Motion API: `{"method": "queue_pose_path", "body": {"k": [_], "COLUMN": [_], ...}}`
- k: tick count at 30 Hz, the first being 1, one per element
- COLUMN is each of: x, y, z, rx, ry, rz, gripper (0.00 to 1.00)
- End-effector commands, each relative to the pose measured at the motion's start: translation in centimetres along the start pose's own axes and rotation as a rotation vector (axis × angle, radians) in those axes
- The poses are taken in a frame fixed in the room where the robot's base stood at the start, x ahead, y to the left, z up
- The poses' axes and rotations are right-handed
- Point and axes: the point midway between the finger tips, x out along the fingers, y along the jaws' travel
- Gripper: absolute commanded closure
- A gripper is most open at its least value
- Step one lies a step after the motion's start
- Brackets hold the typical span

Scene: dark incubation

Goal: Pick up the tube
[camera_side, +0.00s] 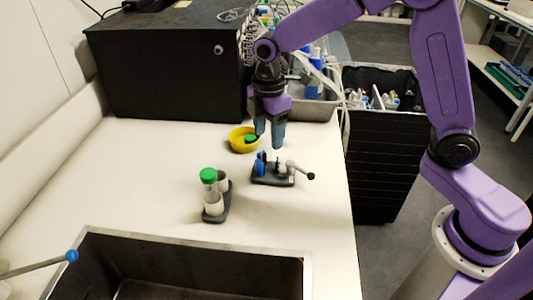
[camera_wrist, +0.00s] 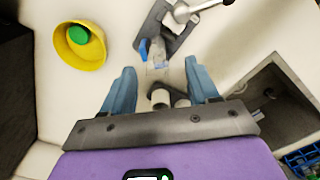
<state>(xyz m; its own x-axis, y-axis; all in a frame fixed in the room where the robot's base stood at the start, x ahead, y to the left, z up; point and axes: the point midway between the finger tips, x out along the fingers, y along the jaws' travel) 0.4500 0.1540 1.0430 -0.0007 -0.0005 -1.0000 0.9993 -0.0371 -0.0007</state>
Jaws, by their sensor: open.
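A clear tube (camera_wrist: 157,60) shows faintly at the blue part of a small dark clamp stand (camera_side: 272,176); its top looks uncapped. The stand also shows in the wrist view (camera_wrist: 178,42). A green-capped clear tube (camera_side: 209,188) stands upright in a dark holder (camera_side: 228,204) in the side view. In the wrist view only two pale round cups (camera_wrist: 160,97) show there, and the green cap is not seen. My gripper (camera_side: 269,143) points down above the clamp stand, open and empty. In the wrist view its blue fingers (camera_wrist: 160,68) lie either side of the clear tube, not visibly touching it.
A yellow bowl (camera_side: 236,147) holding a green cap (camera_side: 251,138) sits close behind my gripper. The stand has a lever with a dark knob (camera_side: 310,176). A sink (camera_side: 200,253) lies in front, and a black box (camera_side: 165,75) at the back.

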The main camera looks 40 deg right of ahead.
Motion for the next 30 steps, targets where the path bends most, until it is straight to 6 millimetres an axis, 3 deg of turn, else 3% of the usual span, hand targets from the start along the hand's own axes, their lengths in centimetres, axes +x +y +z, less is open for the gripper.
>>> {"method": "queue_pose_path", "body": {"k": [12,22,27,28,30], "x": [4.7,5.4,5.4,5.4,5.4], "y": [0.3,0.3,0.2,0.2,0.2], "z": [-0.2,-0.2,-0.2,-0.2,-0.2], "rx": [-0.001,-0.001,-0.001,-0.001,-0.001], "ry": [-0.001,0.000,-0.001,-0.002,-0.002], "rz": [-0.002,-0.001,-0.004,-0.004,-0.004], "gripper": [0.40,0.40,0.94,0.98,0.99]}}
